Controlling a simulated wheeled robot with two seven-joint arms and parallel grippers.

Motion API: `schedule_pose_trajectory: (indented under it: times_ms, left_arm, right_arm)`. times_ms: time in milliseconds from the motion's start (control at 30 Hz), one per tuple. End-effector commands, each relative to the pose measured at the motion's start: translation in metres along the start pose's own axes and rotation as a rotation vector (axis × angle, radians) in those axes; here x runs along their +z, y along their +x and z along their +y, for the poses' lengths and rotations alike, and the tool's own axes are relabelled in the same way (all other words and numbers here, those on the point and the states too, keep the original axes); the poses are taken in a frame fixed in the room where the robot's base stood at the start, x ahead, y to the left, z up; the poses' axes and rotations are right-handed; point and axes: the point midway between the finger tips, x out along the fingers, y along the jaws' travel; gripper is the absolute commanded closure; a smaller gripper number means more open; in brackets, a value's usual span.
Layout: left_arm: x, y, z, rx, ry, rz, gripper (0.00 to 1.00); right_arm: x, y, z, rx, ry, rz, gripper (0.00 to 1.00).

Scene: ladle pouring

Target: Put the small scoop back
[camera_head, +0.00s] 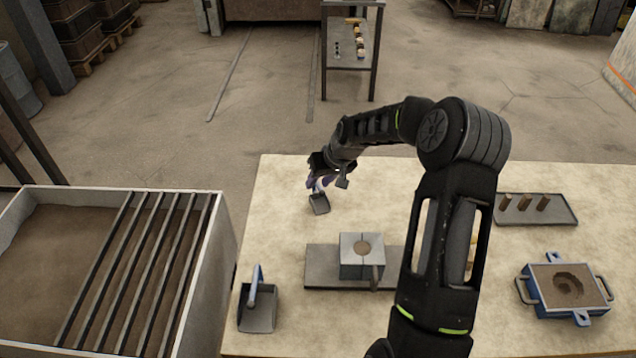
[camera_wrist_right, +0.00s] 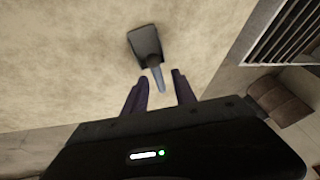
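The small scoop (camera_head: 319,204) has a dark grey pan and a light blue handle. It is at the back left of the pale table. In the right wrist view the scoop (camera_wrist_right: 146,42) lies ahead of the fingers, with its handle pointing toward them. My right gripper (camera_head: 318,182) is over the handle end. Its two dark fingers (camera_wrist_right: 158,86) are apart, and the handle's end shows in the gap between them, touching neither. Part of the handle is hidden by the gripper in the head view. My left gripper is not in view.
A larger scoop (camera_head: 258,313) with a blue handle lies at the front left. A metal block mould (camera_head: 352,265) sits on a grey plate mid-table. A blue-framed sand mould (camera_head: 540,290) and a tray (camera_head: 560,215) are at right. A barred sand bin (camera_head: 215,265) stands left.

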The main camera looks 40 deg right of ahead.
Motion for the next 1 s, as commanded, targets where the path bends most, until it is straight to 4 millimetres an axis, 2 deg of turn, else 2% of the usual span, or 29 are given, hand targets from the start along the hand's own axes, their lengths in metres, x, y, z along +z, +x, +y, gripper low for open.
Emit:
schedule_pose_trajectory:
  times_ms: [500,700,1000]
  left_arm:
    - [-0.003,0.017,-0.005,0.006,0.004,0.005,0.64]
    - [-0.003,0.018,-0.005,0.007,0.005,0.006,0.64]
    - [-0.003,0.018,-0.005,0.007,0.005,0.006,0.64]
  right_arm:
    - [0.001,-0.096,0.001,0.002,0.000,0.002,0.67]
    - [0.001,-0.109,0.000,0.000,0.000,0.000,0.67]
    - [0.001,-0.109,0.000,-0.001,0.000,-0.001,0.67]
